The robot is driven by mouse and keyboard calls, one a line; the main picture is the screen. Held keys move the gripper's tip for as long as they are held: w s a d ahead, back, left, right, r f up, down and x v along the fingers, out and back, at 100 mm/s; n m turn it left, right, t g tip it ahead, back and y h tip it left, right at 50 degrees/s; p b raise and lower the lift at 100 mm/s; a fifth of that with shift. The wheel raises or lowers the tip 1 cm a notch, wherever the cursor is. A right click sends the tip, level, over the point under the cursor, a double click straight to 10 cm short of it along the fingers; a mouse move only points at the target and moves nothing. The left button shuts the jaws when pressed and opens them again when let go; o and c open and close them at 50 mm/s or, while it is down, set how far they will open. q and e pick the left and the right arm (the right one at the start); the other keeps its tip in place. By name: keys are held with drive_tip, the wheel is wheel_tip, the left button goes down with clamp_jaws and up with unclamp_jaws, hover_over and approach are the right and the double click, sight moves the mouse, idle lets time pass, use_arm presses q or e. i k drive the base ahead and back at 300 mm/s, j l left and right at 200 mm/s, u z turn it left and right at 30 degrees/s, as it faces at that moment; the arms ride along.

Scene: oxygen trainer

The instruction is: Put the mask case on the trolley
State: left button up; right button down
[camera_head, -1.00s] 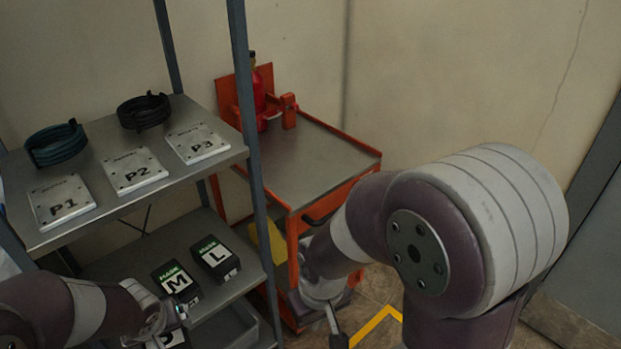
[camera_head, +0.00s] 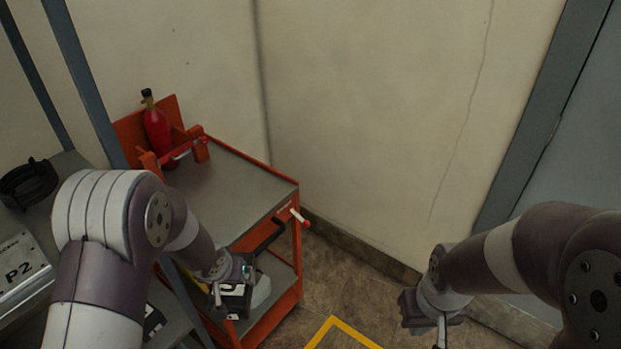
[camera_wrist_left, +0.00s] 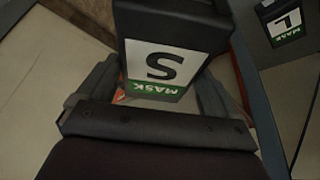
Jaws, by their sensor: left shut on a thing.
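My left gripper (camera_head: 232,278) is shut on a black mask case (camera_head: 236,303) in front of the trolley's near side, lower than its top. In the left wrist view the held mask case (camera_wrist_left: 170,50) has a white and green label reading MASK S, upside down, between the fingers. The trolley (camera_head: 225,200) is orange-red with a grey top and a lower shelf. Its top is bare towards the front and right. My right gripper (camera_head: 441,325) hangs over the floor at the right; its finger gap does not show clearly.
A red cylinder (camera_head: 158,133) stands in an orange holder at the trolley's back left. A black handle (camera_head: 266,238) and a red-white item (camera_head: 299,217) stick out at its front right. The grey rack's post (camera_head: 90,80) stands left. Another mask case, L (camera_wrist_left: 285,28), shows in the wrist view.

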sight(228, 204)
drive_tip(key=i+l+z, duration=0.15)
drive_tip(key=i, duration=0.25)
drive_tip(key=i+l+z, duration=0.2)
drive_tip(key=i, duration=0.25)
drive_tip(key=l, duration=0.1)
